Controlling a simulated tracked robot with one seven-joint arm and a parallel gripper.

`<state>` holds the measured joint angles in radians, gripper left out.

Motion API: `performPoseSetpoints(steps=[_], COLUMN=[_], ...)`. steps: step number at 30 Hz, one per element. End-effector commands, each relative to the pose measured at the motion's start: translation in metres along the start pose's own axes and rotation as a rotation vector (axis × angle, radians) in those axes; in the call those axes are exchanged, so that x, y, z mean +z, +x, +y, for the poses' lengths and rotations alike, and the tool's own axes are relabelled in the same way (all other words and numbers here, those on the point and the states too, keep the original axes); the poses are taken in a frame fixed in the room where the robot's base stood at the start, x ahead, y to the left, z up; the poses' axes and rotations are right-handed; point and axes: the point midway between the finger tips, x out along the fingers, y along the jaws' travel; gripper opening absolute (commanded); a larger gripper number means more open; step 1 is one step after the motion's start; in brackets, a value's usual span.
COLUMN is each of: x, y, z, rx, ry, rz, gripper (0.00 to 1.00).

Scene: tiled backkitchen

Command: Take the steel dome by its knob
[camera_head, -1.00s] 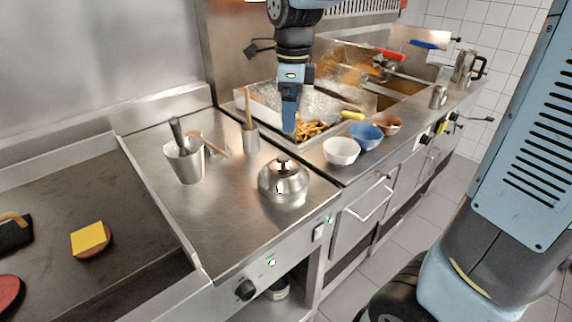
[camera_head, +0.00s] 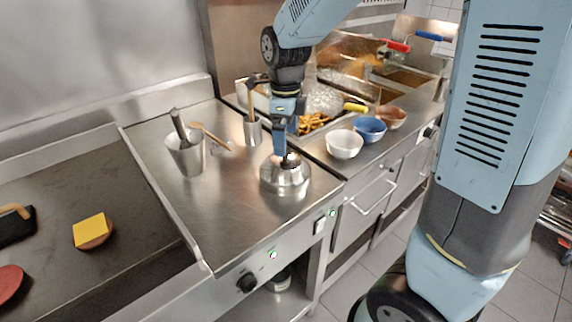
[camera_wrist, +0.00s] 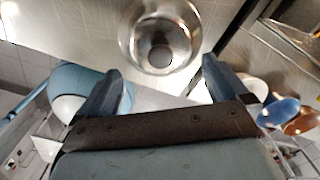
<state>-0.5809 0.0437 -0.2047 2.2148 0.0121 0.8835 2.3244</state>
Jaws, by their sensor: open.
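The steel dome (camera_head: 286,180) stands on the steel counter, near its front right part. It is shiny, with a dark knob on top. In the head view my gripper (camera_head: 281,152) points down right above the dome and hides part of the knob. In the wrist view the dome (camera_wrist: 160,38) shows at the top middle, beyond the fingertips, with its dark knob (camera_wrist: 160,55) facing the camera. My gripper (camera_wrist: 160,82) is open, one finger to each side, with nothing between them. Whether a finger touches the knob cannot be told from the head view.
A steel pot with utensils (camera_head: 186,154) and a narrow steel holder (camera_head: 252,131) stand behind the dome. A white bowl (camera_head: 344,144), a blue bowl (camera_head: 369,129) and a brown bowl (camera_head: 390,117) are to the right. The counter (camera_head: 215,215) left of the dome is clear.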

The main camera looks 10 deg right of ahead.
Motion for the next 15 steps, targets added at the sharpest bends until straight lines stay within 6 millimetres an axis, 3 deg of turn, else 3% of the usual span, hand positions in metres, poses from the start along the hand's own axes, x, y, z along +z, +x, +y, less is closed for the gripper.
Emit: performPoseSetpoints(steps=[9,15], x=[0.002,0.002], y=[0.041,0.049], z=[-0.001,-0.002], rx=[0.002,0.0], ry=[-0.001,0.0], rz=[0.003,0.001], gripper=[1.0,1.0])
